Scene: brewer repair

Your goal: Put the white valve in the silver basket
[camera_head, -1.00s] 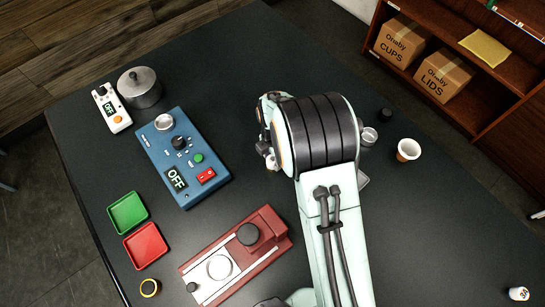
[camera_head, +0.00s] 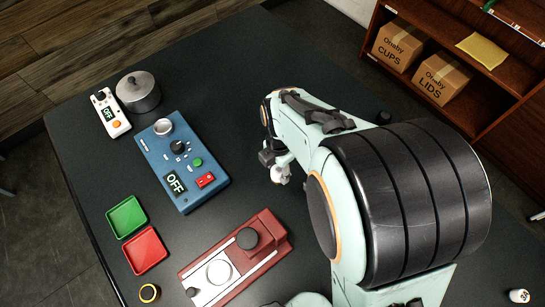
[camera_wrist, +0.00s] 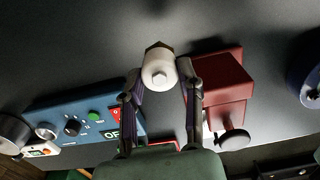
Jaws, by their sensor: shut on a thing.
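My gripper (camera_wrist: 159,82) is shut on the white valve (camera_wrist: 158,66), a small white piece with a brownish end, held between the fingertips in the wrist view. In the head view the valve (camera_head: 283,176) shows below my gripper (camera_head: 276,165), over the dark table to the right of the blue box. A small silver cup-shaped part (camera_head: 163,126) sits at the top end of the blue box (camera_head: 182,160); I cannot tell if it is the silver basket. My arm hides much of the table's right side.
A red machine (camera_head: 262,232) with a black knob lies below the gripper in the picture. Green (camera_head: 127,216) and red (camera_head: 145,250) trays, a white meter (camera_head: 110,112) and a lidded silver pot (camera_head: 138,91) stand left. The table between the blue box and gripper is clear.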

